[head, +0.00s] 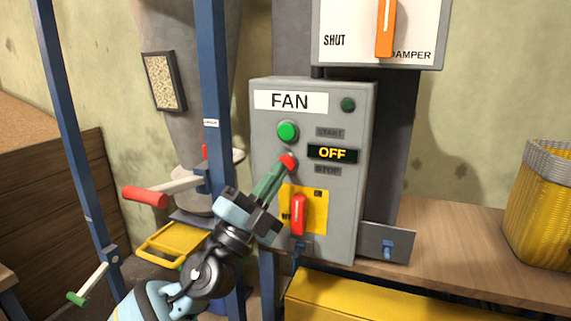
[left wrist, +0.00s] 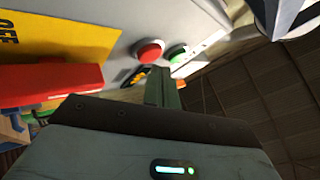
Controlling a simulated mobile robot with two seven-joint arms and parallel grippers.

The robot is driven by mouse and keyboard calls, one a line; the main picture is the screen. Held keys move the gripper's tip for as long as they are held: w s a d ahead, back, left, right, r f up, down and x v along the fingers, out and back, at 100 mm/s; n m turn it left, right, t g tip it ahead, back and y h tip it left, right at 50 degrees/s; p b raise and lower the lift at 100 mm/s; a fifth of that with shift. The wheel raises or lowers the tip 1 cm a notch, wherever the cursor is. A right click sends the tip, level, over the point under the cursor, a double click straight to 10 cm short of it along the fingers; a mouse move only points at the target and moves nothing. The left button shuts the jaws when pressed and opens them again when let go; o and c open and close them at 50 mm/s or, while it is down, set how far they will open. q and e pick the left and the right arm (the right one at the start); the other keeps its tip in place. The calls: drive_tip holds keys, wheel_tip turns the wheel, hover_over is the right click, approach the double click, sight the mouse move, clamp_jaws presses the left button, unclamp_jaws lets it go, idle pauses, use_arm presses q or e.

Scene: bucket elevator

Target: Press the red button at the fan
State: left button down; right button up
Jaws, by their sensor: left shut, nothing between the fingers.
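The grey fan box (head: 262,180) carries a FAN label, a green button (head: 287,131) and the red button (head: 289,162) below it. The display (head: 332,153) beside them reads OFF. My left gripper (head: 279,170) is shut and empty, its green fingertips at the lower left edge of the red button in the head view. In the left wrist view the fingertips (left wrist: 159,76) lie close by the red button (left wrist: 149,51), with the green button (left wrist: 177,53) to its right. I cannot tell whether they touch the red button. My right gripper is not in view.
A red lever (head: 298,214) on a yellow plate sits below the buttons, close to my gripper; it looms at the left in the left wrist view (left wrist: 50,78). A red-handled crank (head: 147,197) and blue posts (head: 67,140) stand left.

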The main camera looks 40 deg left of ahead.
use_arm(q)
drive_tip(key=shift+s+d, duration=0.1)
drive_tip(key=shift+s, duration=0.1)
drive_tip(key=shift+s+d+p, duration=0.1)
drive_tip(key=shift+s+d, duration=0.1)
drive_tip(key=shift+s, duration=0.6)
drive_tip(key=shift+s+d+p, duration=0.1)
drive_tip(key=shift+s+d, duration=0.05)
drive_tip(key=shift+s, duration=0.65)
drive_tip(key=shift+s+d+p, duration=0.1)
drive_tip(key=shift+s+d, duration=0.1)
drive_tip(key=shift+s, duration=0.6)
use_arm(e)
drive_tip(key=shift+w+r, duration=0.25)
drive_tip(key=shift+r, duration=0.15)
